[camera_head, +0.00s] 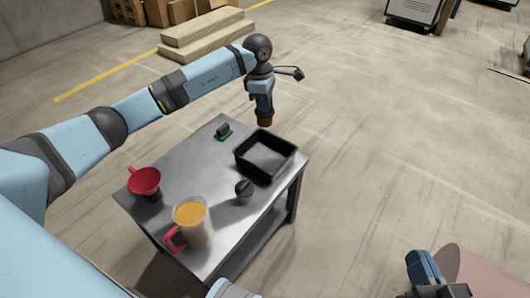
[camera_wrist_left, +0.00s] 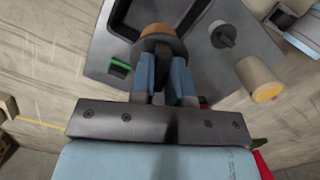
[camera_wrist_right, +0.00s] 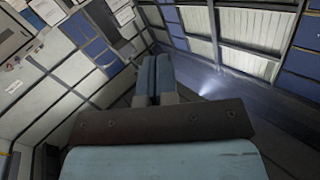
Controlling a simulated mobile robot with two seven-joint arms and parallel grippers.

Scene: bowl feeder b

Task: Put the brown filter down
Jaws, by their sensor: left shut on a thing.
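The brown filter (camera_head: 265,122) is a small round brown piece at the tip of my left gripper (camera_head: 264,108). In the left wrist view the filter (camera_wrist_left: 166,32) sits at the ends of the two blue fingers (camera_wrist_left: 164,75), which are shut on it. In the head view it is held in the air by the far corner of the metal table (camera_head: 175,153), behind the black tray (camera_head: 243,165). My right gripper (camera_head: 424,270) is at the lower right, away from the table. In the right wrist view its fingers (camera_wrist_right: 154,75) are together and empty.
On the table stand a red funnel-shaped cup (camera_head: 145,181) on a dark base, a clear pitcher (camera_head: 192,230) with orange contents and red handle, a grey container with a black top (camera_head: 244,189), and a green-black block (camera_head: 223,132). Wooden beams (camera_head: 205,35) lie behind on the floor.

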